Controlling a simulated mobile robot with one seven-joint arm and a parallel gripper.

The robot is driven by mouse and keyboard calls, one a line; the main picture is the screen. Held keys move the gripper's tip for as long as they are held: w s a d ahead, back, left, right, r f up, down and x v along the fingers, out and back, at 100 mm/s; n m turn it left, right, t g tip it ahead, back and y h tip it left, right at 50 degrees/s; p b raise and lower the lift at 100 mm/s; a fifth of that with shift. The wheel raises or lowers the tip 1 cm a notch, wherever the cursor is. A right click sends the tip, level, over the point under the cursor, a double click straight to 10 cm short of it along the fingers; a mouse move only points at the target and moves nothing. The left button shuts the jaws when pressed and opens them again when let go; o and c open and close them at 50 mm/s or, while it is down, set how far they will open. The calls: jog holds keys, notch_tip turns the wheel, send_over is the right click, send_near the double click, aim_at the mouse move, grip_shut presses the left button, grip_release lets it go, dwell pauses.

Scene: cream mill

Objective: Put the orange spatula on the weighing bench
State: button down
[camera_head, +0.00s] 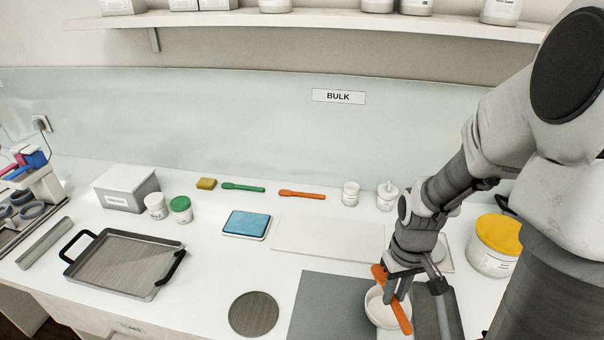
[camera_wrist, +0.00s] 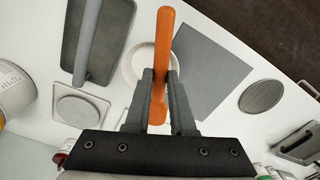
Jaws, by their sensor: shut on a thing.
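My gripper (camera_head: 395,288) is shut on an orange spatula (camera_head: 403,318), low over the front right of a white bench top. The spatula is tilted and crosses over a white bowl (camera_head: 376,312); I cannot tell whether they touch. In the wrist view the spatula (camera_wrist: 162,35) stands out between my two fingers (camera_wrist: 160,82), with the bowl (camera_wrist: 131,68) behind it. A second orange spatula (camera_head: 300,194) lies at the back of the bench, beside a green one (camera_head: 243,187). No sign naming a weighing bench shows; the wall sign (camera_head: 338,96) reads BULK.
A grey mat (camera_head: 318,307) and round grey disc (camera_head: 254,314) lie left of the bowl. A yellow-lidded tub (camera_head: 496,250) stands right. A black-handled tray (camera_head: 118,262), blue pad (camera_head: 246,223) and small jars (camera_head: 180,209) are further left. A pale board (camera_head: 325,237) lies flat and bare.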

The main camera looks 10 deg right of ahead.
jog(key=w+a+f, duration=0.4)
jog(key=w+a, duration=0.6)
jog(key=w, duration=0.2)
jog(key=s+d+r+m+b, duration=0.1)
jog(key=s+d, duration=0.1)
jog(key=s+d+m+b, duration=0.1)
jog(key=s+d+b, duration=0.1)
jog(key=s+d+r+b, duration=0.1)
jog(key=s+d+b, duration=0.1)
jog(key=d, duration=0.1)
jog(key=shift+s+r+m, duration=0.15)
jog(key=shift+r+m, duration=0.15)
jog(key=shift+m, duration=0.9)
jog(key=s+d, duration=0.1)
jog(key=s, duration=0.1)
jog(key=s+d+r+b, duration=0.1)
jog(key=s+b, duration=0.1)
jog(key=s, duration=0.1)
jog(key=shift+s+d+r, duration=0.25)
jog(key=shift+s+d, duration=0.05)
jog(key=shift+d, duration=0.1)
jog(key=b, duration=0.1)
send_over(335, 311)
notch_tip(335, 311, down, 7)
jog(key=shift+f+b, duration=0.3)
jog(key=shift+f, duration=1.6)
jog(key=shift+f, duration=0.2)
jog(key=c, duration=0.8)
grip_release()
